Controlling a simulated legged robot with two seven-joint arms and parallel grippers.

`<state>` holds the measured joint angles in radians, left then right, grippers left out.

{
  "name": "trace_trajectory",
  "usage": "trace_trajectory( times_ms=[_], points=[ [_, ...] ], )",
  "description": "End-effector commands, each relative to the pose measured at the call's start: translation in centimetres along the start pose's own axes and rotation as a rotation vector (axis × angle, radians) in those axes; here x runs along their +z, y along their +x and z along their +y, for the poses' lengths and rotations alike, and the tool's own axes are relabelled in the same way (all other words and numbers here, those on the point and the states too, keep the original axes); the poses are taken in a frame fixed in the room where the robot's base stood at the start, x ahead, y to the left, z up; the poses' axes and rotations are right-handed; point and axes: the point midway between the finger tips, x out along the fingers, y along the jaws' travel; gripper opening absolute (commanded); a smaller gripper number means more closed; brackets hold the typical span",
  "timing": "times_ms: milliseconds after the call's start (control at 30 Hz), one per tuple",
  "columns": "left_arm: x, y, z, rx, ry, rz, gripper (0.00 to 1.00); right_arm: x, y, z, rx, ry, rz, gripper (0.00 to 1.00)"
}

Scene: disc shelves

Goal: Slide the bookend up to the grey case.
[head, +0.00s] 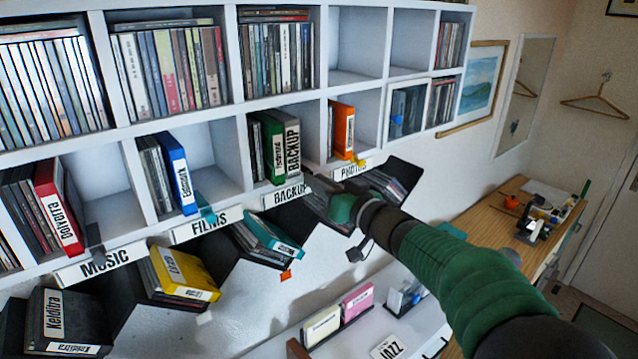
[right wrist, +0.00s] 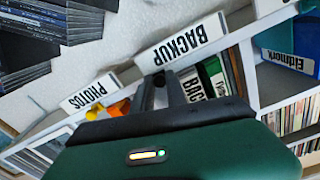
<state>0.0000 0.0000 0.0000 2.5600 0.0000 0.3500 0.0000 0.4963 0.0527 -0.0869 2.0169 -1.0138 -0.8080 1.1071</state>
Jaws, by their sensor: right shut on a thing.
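The grey case (head: 292,147) stands upright in the BACKUP compartment, right of a green case (head: 272,152). In the right wrist view the grey case (right wrist: 190,88) shows beside my fingers. My right gripper (head: 312,183) reaches to the front of that compartment, to the right of the grey case. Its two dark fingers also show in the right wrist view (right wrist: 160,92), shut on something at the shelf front. The bookend there is mostly hidden by the gripper, and I cannot tell its gap to the case. My left gripper is not in view.
An orange case (head: 342,130) and a yellow bookend (head: 358,160) stand in the PHOTOS compartment to the right. A blue case (head: 177,175) and a teal bookend (head: 205,208) are in FILMS. Tilted bins with cases hang below the shelf. The BACKUP compartment has free room right of the grey case.

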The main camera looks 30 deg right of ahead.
Motion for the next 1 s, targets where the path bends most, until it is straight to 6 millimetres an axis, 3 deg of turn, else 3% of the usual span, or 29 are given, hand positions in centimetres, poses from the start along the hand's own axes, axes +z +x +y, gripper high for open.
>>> trace_trajectory(
  times_ms=[700, 1000],
  points=[
    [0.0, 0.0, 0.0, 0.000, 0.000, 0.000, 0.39, 0.3, 0.0, 0.1, 0.003, 0.000, -0.006, 0.00],
    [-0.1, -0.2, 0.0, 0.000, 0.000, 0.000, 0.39, 0.7, 0.0, -1.0, 0.003, 0.001, -0.008, 0.00]
  ],
)
